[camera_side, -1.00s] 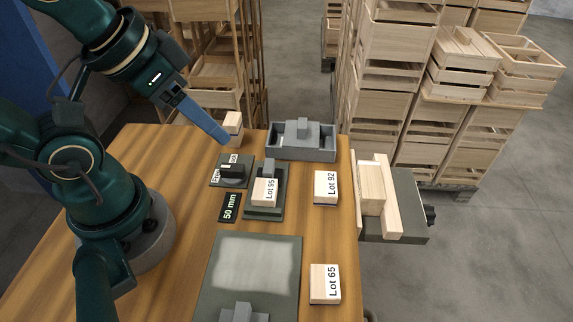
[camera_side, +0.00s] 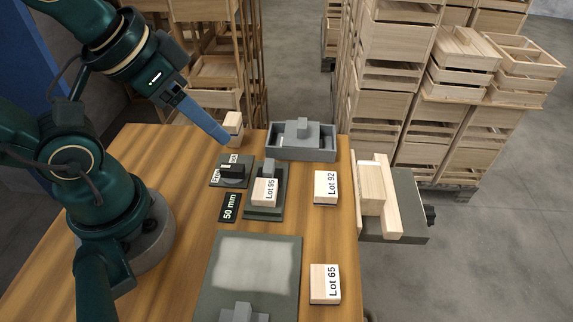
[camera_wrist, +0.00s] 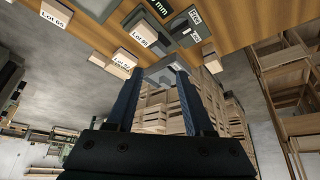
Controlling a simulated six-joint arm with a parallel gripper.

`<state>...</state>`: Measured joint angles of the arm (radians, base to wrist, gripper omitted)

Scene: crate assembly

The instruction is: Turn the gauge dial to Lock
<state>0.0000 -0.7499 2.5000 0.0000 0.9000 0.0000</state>
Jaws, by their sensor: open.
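The gauge dial (camera_side: 232,170) is a dark knob on a small grey-green plate, left of the gauge. Small white labels lie by it, partly hidden and too small to read fully. The gauge (camera_side: 268,207) holds a wooden block marked Lot 95 (camera_side: 264,191). The display (camera_side: 230,207) reads 50 mm. My gripper (camera_side: 222,138) has blue fingers and hangs above and behind the dial, apart from it. In the wrist view its two fingers (camera_wrist: 152,85) are spread with nothing between them. The dial (camera_wrist: 188,28) shows near the top of that view.
Blocks Lot 92 (camera_side: 326,187) and Lot 65 (camera_side: 325,284) lie at the table's right. A grey tray (camera_side: 328,155) and a small wooden block (camera_side: 233,122) stand at the back. A mat (camera_side: 210,300) lies in front. Table left of the dial is clear.

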